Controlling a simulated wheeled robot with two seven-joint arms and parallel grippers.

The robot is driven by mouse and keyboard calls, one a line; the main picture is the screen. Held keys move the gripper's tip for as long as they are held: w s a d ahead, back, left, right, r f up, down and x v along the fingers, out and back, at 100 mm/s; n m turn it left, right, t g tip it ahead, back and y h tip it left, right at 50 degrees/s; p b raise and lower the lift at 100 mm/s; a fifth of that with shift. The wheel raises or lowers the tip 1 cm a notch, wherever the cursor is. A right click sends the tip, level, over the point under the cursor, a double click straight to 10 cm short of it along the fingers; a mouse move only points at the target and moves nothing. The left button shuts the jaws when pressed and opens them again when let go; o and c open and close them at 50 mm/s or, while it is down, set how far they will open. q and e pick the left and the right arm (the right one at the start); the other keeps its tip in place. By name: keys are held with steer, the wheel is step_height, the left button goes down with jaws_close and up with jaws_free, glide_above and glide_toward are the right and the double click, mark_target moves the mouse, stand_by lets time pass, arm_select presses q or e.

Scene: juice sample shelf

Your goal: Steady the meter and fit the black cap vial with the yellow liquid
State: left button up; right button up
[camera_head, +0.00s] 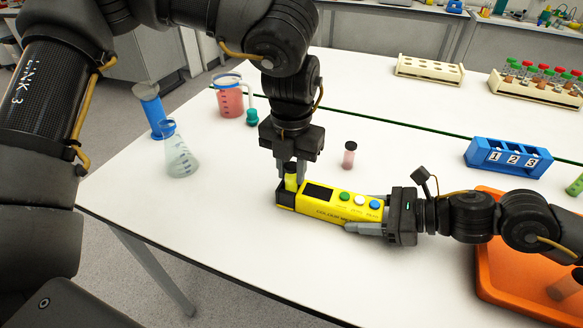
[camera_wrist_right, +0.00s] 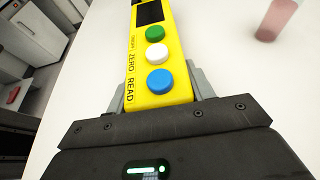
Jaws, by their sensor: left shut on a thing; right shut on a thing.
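The yellow meter (camera_head: 328,207) lies on the white table, with a dark screen and green, white and blue buttons. My right gripper (camera_head: 368,224) is shut on its button end; the right wrist view shows the meter (camera_wrist_right: 160,98) between the fingers. My left gripper (camera_head: 289,172) points down over the meter's other end, shut on the vial with the yellow liquid (camera_head: 291,184). The vial stands upright at the black end of the meter; its cap is mostly hidden by the fingers. I cannot tell how deep it sits.
A pink vial with a dark cap (camera_head: 348,158) stands behind the meter. A blue numbered rack (camera_head: 508,157) and an orange tray (camera_head: 500,290) are at the right. A flask (camera_head: 180,158), a blue cylinder (camera_head: 151,108) and a pink beaker (camera_head: 229,99) stand at the left.

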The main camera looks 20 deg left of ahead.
mark_target(291, 166)
arm_select(q)
steer(key=shift+s+f, duration=0.1)
steer(key=shift+f, duration=0.7)
steer(key=o, duration=1.1)
steer(key=shift+c, duration=0.2)
steer(key=shift+s+d+f, duration=0.1)
step_height(291, 166, up, 12)
steer(key=shift+r, duration=0.25)
